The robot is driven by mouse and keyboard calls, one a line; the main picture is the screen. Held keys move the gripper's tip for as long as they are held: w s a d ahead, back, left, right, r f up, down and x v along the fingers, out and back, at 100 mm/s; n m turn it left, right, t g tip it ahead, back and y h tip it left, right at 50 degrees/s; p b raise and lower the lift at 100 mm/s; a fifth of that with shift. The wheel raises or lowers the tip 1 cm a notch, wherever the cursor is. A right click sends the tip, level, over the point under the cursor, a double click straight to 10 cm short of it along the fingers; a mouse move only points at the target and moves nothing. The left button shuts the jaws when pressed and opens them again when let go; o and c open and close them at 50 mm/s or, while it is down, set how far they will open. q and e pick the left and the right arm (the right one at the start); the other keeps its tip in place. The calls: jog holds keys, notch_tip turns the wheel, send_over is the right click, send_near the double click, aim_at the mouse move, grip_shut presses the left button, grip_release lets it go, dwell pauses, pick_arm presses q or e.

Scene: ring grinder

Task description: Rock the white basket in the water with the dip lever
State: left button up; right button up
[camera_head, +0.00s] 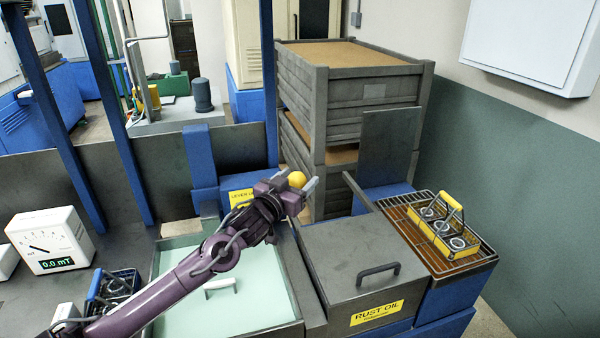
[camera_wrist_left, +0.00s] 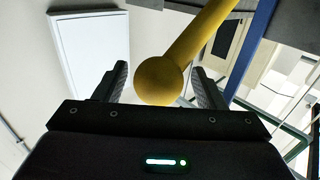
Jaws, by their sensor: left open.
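The dip lever's yellow ball knob (camera_head: 297,179) shows at my left gripper (camera_head: 292,190), by a blue housing with a yellow lever label (camera_head: 241,198). In the left wrist view the ball (camera_wrist_left: 158,80) and its yellow rod appear between the two dark fingers of the left gripper (camera_wrist_left: 161,85), which are open with gaps on both sides. Whether the ball lies fully between the fingertips in depth is hard to tell. The white basket shows only as a white handle (camera_head: 220,286) in the pale green water tank (camera_head: 255,310); my left arm partly covers the tank. The right gripper is out of view.
A closed rust oil box (camera_head: 365,262) with a dark handle stands right of the tank. A yellow basket with rings (camera_head: 443,230) sits on a rack beyond it. A blue basket (camera_head: 112,288) and a meter (camera_head: 50,241) stand at left. Stacked grey crates (camera_head: 345,105) rise behind.

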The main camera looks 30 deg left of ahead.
pick_arm(q)
jog(key=shift+w+r, duration=0.1)
jog(key=shift+w, duration=0.75)
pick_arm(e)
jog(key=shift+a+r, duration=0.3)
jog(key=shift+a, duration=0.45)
